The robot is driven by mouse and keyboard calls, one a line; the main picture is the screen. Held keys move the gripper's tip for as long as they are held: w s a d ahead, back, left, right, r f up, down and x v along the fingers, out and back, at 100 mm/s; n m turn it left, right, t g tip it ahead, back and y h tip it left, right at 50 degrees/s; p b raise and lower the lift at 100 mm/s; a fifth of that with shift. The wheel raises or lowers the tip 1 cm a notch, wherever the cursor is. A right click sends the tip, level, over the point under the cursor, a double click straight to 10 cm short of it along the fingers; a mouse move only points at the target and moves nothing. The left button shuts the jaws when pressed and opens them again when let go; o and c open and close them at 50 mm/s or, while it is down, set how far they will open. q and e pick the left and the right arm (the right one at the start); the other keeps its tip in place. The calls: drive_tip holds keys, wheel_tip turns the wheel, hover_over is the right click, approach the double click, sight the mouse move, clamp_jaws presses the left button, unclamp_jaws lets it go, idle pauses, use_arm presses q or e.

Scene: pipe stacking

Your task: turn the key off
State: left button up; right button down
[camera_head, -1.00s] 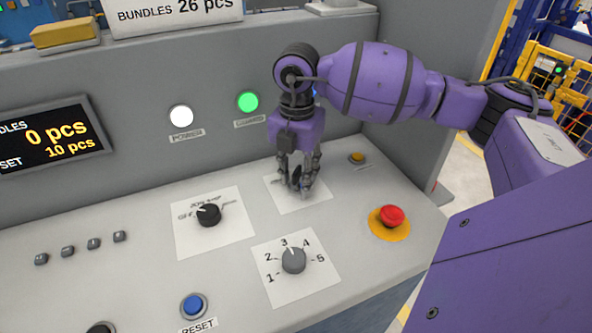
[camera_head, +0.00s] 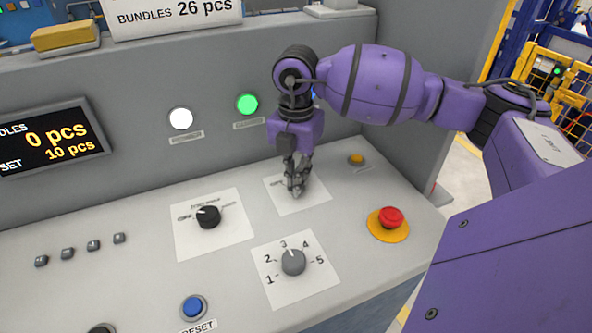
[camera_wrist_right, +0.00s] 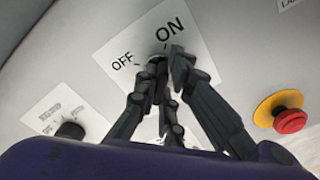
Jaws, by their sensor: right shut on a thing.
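The key switch sits on a white plate (camera_head: 315,196) on the console's sloped top, under my right gripper (camera_head: 296,190). In the right wrist view the plate (camera_wrist_right: 112,45) reads OFF on the left and ON on the right. The dark fingers of my right gripper (camera_wrist_right: 166,58) are shut on the key between these two labels. The fingers hide nearly all of the key, so I cannot tell which label it points at. My left gripper is not in view.
A black selector knob (camera_head: 208,217) is left of the key plate, a numbered grey dial (camera_head: 293,262) nearer. White (camera_head: 181,119) and green (camera_head: 247,104) lamps are lit on the upright panel.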

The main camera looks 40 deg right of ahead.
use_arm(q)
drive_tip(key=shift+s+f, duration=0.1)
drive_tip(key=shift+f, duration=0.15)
use_arm(e)
drive_tip(key=n, duration=0.3)
drive_tip(key=shift+n, duration=0.3)
use_arm(q)
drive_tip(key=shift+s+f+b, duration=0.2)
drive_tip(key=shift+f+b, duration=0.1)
drive_tip(key=shift+b, duration=0.15)
use_arm(e)
drive_tip(key=n, duration=0.3)
drive_tip(key=shift+n, duration=1.2)
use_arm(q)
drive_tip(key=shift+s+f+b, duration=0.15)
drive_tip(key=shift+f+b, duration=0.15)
use_arm(e)
drive_tip(key=shift+n, duration=0.7)
